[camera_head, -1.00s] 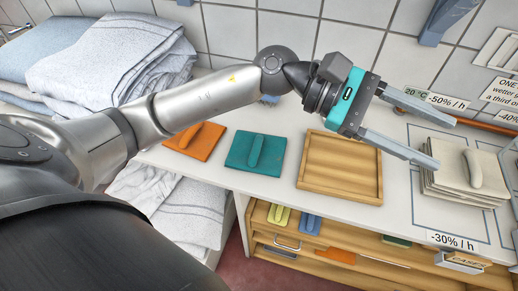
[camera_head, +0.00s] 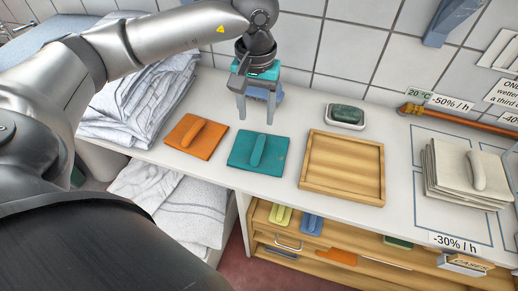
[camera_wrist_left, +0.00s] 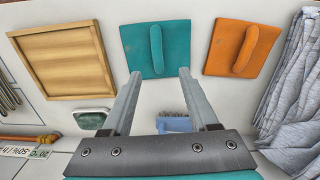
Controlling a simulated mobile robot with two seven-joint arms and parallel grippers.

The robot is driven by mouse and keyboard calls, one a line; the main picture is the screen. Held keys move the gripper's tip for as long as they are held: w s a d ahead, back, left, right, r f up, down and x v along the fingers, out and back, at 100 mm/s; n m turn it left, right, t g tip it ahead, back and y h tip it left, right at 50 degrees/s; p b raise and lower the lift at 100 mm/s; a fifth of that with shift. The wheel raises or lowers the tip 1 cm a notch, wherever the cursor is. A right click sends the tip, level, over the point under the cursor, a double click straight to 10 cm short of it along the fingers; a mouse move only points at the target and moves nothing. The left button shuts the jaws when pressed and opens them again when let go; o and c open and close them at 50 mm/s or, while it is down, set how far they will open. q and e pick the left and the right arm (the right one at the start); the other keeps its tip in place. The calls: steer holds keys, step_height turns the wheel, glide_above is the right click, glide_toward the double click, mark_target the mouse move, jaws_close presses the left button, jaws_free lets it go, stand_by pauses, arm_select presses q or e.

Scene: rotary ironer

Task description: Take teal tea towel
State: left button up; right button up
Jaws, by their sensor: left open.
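The teal tea towel (camera_head: 257,152) lies flat and square on the white counter, with a raised teal roll along its middle. It also shows in the left wrist view (camera_wrist_left: 172,55), straight ahead of the fingers. My left gripper (camera_head: 256,112) is open and empty, fingers pointing down, above the counter just behind the towel. In the left wrist view my left gripper (camera_wrist_left: 159,75) has its fingertips on either side of the towel's near edge in the picture, apart from the raised roll. My right gripper is not in view.
An orange towel (camera_head: 195,136) lies left of the teal one, and an empty wooden tray (camera_head: 342,194) lies to its right. A blue brush (camera_wrist_left: 174,123), a dark green soap on a dish (camera_head: 347,115) and a cream cloth stack (camera_head: 452,172) are also on the counter.

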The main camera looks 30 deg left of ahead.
arm_select(q)
glide_above(259, 145)
steer(key=f, duration=0.5)
steer(key=shift+s+a+f, duration=0.1)
steer(key=shift+s+f, duration=0.05)
steer(key=shift+s, duration=0.2)
steer(key=shift+w+f, duration=0.2)
steer(key=shift+f, duration=1.15)
steer(key=shift+w+f, duration=0.2)
steer(key=shift+f, duration=1.15)
steer(key=shift+c, duration=0.2)
jaws_close()
